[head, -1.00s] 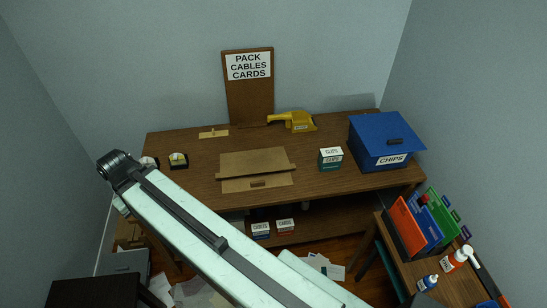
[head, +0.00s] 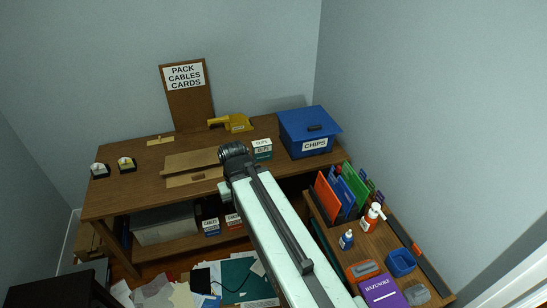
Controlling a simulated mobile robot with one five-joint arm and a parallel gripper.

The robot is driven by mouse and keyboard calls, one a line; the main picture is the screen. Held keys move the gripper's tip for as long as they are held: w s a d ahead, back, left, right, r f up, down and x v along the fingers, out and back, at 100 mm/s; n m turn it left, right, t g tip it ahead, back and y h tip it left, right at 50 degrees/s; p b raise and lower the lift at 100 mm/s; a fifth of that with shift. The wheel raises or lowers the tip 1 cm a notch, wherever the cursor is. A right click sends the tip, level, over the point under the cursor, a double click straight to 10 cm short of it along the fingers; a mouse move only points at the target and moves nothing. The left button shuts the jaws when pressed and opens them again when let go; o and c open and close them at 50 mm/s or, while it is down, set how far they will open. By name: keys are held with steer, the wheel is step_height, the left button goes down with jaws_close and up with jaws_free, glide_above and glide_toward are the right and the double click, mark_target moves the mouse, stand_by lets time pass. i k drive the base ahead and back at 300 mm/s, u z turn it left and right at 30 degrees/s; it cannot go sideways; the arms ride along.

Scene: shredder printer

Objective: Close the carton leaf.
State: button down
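The brown cardboard carton (head: 180,182) lies on the wooden workbench, left of the bench's middle in the head view. A broad flat cardboard panel, its leaf (head: 190,161), shows behind a narrower front panel with a dark slot. I cannot tell how far the leaf stands open. My pale green arm rises from the bottom of the view, and its black end joint overlaps the carton's right side. My gripper's fingers do not show; the arm may hide them.
A CLIPS box (head: 262,149) and a blue CHIPS bin (head: 312,132) stand right of the carton. A yellow tape dispenser (head: 237,123) and a sign board (head: 188,103) are behind. Two small dark items (head: 126,164) sit left. A side desk (head: 372,243) holds folders and bottles.

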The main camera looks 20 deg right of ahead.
mark_target(174, 163)
steer(key=u, duration=0.3)
steer(key=i, duration=1.8)
steer(key=u, duration=0.3)
steer(key=k, duration=0.1)
steer(key=u, duration=0.95)
steer(key=i, duration=0.3)
steer(key=z, duration=0.1)
